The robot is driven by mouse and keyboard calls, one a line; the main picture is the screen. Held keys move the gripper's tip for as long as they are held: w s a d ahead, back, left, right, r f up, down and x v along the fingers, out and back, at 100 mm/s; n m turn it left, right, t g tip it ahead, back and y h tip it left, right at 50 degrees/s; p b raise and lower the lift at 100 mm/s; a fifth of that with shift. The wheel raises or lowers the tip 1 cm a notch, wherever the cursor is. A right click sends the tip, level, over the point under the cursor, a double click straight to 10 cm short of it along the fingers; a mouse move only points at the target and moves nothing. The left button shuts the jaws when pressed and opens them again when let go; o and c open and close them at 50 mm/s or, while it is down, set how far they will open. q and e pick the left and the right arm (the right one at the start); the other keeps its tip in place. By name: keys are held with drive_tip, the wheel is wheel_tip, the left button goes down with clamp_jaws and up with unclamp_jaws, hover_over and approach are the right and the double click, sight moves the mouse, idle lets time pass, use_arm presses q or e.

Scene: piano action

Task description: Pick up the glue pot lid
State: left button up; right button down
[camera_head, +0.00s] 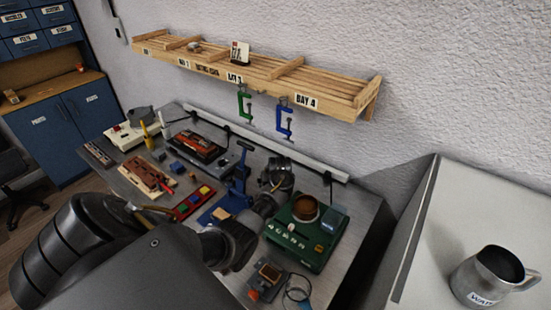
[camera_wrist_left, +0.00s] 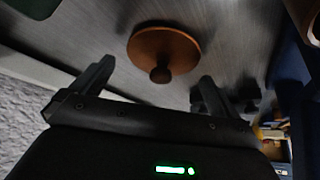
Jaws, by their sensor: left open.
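The glue pot lid (camera_wrist_left: 172,43) is a round brown disc with a knob, lying on the grey metal bench top in the left wrist view. My left gripper (camera_wrist_left: 156,74) is open and empty, with its two fingers apart on either side of the lid's knob as seen there. In the head view my left gripper (camera_head: 279,177) is over the bench, left of the green unit (camera_head: 292,248) with a round brown pot (camera_head: 305,208) on it. The lid is not clearly visible in the head view. My right gripper is not in view.
A blue press-like tool (camera_head: 238,182) stands left of my gripper. A red tray (camera_head: 195,202), a small dark device (camera_head: 267,280) and other tools crowd the bench. A wooden shelf (camera_head: 260,78) with hanging clamps is above. A metal jug (camera_head: 490,275) stands on the right-hand surface.

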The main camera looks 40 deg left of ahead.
use_arm(q)
drive_tip(key=shift+w+a+f, duration=0.15)
drive_tip(key=shift+a+f, duration=0.05)
drive_tip(key=shift+f, duration=0.35)
drive_tip(key=c, duration=1)
drive_tip(key=shift+o, duration=0.2)
drive_tip(key=shift+r, duration=0.15)
wheel_tip(320, 180, up, 12)
drive_tip(key=b, duration=0.1)
drive_tip(key=s+d, duration=0.1)
drive_tip(key=d, duration=0.4)
drive_tip(key=s+d, duration=0.1)
drive_tip(key=d, duration=0.5)
drive_tip(key=s+d, duration=0.1)
drive_tip(key=d, duration=0.4)
drive_tip(key=shift+s+d+b, duration=0.15)
drive_tip(key=shift+s+b, duration=0.15)
drive_tip(key=shift+b, duration=0.1)
drive_tip(key=shift+s+d, duration=0.15)
drive_tip(key=shift+d, duration=0.55)
